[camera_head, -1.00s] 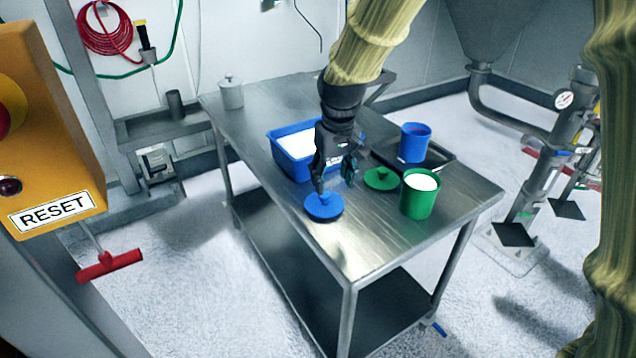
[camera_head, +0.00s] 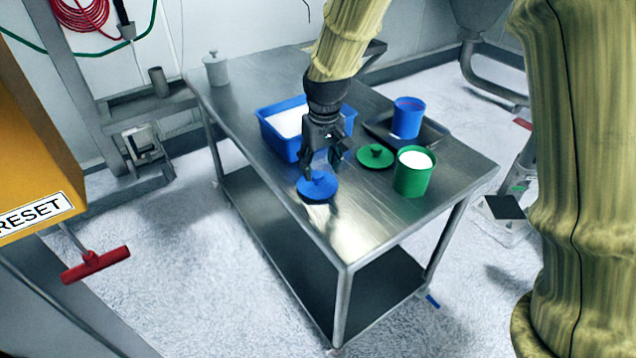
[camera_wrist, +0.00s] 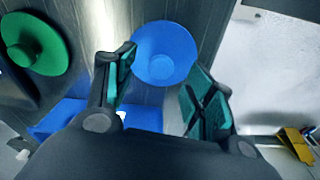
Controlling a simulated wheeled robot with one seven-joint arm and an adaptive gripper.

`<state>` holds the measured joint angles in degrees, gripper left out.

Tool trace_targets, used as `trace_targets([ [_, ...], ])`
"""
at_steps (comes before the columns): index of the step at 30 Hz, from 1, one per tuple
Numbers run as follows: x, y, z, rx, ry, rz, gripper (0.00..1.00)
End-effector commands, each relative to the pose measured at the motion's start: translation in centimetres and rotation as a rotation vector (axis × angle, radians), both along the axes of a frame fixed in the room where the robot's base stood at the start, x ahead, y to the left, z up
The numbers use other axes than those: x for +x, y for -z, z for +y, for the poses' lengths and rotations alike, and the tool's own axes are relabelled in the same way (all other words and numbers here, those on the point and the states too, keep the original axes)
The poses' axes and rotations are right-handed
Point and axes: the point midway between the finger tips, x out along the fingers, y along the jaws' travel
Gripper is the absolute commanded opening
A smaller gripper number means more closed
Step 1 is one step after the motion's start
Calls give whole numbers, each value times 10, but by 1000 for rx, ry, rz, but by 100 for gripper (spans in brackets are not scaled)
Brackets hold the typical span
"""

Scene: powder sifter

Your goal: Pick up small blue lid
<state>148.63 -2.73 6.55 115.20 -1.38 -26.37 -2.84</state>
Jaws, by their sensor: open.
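The small blue lid (camera_head: 317,187) lies flat on the metal table (camera_head: 345,238), left of the green cup. It is round with a raised knob. In the wrist view the lid (camera_wrist: 165,52) shows just beyond and between the fingertips. My gripper (camera_head: 322,170) is open and empty. It points down just above and behind the lid; I cannot tell whether a finger touches it. In the wrist view my gripper's two fingers (camera_wrist: 160,78) are spread apart.
A blue bin (camera_head: 267,134) with white powder stands close behind my gripper. A green lid (camera_head: 375,156), a green cup (camera_head: 413,180) of powder and a blue cup (camera_head: 407,118) on a dark tray (camera_head: 436,137) are to the right. The table's front is clear.

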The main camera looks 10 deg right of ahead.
Motion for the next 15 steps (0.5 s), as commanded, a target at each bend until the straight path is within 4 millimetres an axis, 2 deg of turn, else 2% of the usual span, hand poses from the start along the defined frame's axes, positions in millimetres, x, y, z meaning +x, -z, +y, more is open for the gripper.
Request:
trace_targets([
  [9,6,35,4,-1,-1,3,54],
  [15,7,44,4,-1,-1,2,54],
])
